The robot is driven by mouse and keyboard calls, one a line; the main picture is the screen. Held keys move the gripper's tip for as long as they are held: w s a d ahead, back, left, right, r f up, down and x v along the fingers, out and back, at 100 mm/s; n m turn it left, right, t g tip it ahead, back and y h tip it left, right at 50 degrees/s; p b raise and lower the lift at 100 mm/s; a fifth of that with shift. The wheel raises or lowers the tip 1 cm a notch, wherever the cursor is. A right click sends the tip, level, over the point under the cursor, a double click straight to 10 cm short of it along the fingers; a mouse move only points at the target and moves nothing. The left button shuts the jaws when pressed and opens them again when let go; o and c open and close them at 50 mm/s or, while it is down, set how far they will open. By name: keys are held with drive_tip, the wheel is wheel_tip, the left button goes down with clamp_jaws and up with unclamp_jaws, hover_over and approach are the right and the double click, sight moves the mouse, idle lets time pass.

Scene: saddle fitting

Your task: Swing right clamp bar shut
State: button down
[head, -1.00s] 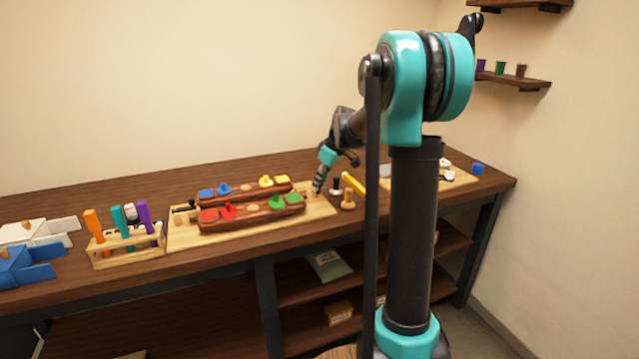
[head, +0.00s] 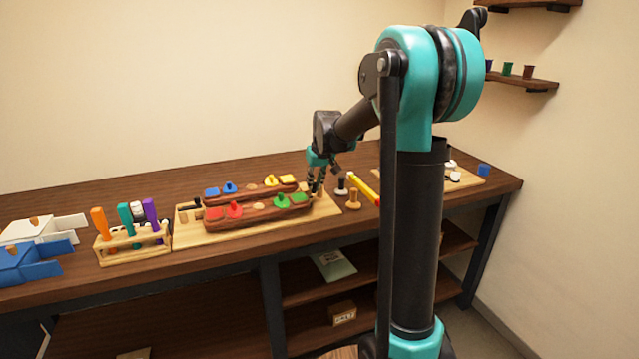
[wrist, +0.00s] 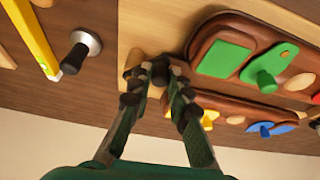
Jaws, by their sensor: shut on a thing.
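My gripper (head: 316,190) is at the right end of the pale wooden board (head: 208,237), beside the two brown saddle-like blocks. In the wrist view my gripper (wrist: 160,77) has its fingertips closed together around a small dark piece, which appears to be the right clamp bar (wrist: 174,68). A tan peg (wrist: 133,60) stands just left of the fingertips. The fingers hide most of the bar, so its angle cannot be told. The front brown block (head: 258,215) carries red and green pieces; the rear brown block (head: 250,193) carries blue and yellow ones.
A black knob (head: 341,186), a tan peg (head: 353,199) and a yellow bar (head: 364,188) lie right of the board. A tool rack (head: 133,245) and blue and white pieces are at the left. A wall shelf (head: 525,82) hangs at the right.

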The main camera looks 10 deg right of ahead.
drive_tip(key=m, duration=0.1)
drive_tip(key=w+a+m+h, duration=0.1)
drive_tip(key=m, duration=0.1)
drive_tip(key=a+m, duration=0.1)
drive_tip(key=shift+w+m+h, duration=0.25)
drive_tip(key=shift+m+h, duration=0.15)
drive_tip(key=shift+w+a+m+h, duration=0.3)
drive_tip(key=shift+w+m+h, duration=0.2)
drive_tip(key=shift+m, duration=0.7)
drive_tip(key=shift+w+a+m+h, duration=0.25)
drive_tip(key=shift+w+m+h, duration=0.25)
drive_tip(key=shift+m, duration=0.7)
drive_tip(key=shift+w+g, duration=0.15)
drive_tip(key=shift+g, duration=0.15)
drive_tip(key=c, duration=1.4)
unclamp_jaws()
drive_tip(key=shift+c, duration=0.2)
drive_tip(key=shift+r, duration=0.1)
drive_tip(key=v, duration=1.1)
drive_tip(key=shift+r, duration=0.4)
drive_tip(key=shift+s, duration=0.2)
